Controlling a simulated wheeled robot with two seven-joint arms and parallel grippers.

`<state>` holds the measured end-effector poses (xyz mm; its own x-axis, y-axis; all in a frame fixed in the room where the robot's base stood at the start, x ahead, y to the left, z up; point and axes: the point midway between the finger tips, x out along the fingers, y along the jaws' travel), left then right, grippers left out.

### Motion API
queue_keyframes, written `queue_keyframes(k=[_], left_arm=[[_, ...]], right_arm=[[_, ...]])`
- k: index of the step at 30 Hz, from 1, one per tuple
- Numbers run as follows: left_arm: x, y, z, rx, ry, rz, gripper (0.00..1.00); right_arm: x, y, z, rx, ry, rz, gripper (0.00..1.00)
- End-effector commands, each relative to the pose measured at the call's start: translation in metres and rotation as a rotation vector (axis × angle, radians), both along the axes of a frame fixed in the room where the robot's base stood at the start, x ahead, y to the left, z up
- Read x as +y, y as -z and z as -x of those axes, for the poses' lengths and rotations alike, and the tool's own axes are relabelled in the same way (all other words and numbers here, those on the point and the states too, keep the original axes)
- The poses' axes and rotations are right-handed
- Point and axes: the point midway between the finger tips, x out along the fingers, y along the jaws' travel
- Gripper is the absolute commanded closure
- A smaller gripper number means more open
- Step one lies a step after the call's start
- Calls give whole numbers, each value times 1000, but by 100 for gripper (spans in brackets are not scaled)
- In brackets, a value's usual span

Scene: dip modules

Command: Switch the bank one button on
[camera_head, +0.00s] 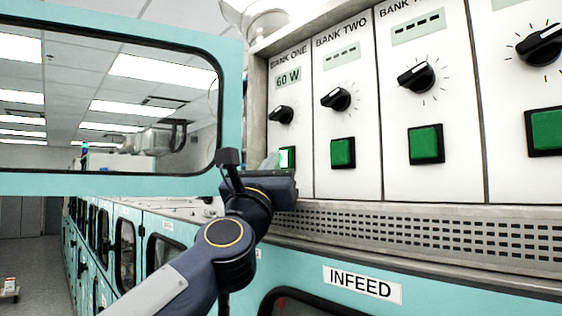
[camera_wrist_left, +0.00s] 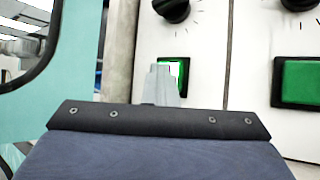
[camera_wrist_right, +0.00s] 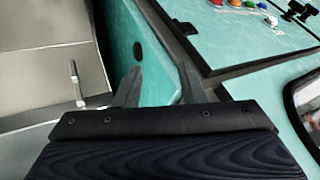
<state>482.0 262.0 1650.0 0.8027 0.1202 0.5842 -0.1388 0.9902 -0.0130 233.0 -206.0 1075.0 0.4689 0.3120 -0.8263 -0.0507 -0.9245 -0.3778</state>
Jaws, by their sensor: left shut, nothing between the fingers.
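The bank one button (camera_head: 288,157) is a green square on the leftmost panel, under a black knob (camera_head: 281,115). Its face shows a bright white-green glow, unlike the darker green buttons beside it. The bank one display (camera_head: 288,78) reads "60 W". My left gripper (camera_head: 272,161) is shut and empty, its fingertips at the button. In the left wrist view the fingers (camera_wrist_left: 161,80) cover the left part of the button (camera_wrist_left: 178,72); contact cannot be told. My right gripper (camera_wrist_right: 158,82) is open and empty in the right wrist view, near a teal panel.
The bank two button (camera_head: 342,153) sits to the right, with more banks beyond; their displays show dashes. A teal-framed open window door (camera_head: 232,100) stands close on the left of my left gripper. A perforated ledge (camera_head: 400,230) runs below the panels.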

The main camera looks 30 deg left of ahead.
Motion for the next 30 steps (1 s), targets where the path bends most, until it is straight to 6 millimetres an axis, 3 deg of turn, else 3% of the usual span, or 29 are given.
queue_keyframes(k=[7, 21, 30], left_arm=[[2, 2, 5, 3, 0, -2, 100], [20, 1, 49, 1, -1, -1, 100], [23, 1, 55, 2, -1, -1, 100]], right_arm=[[0, 2, 0, 0, 0, 0, 64], [0, 8, 0, 0, 0, 0, 64], [0, 8, 0, 0, 0, 0, 64]])
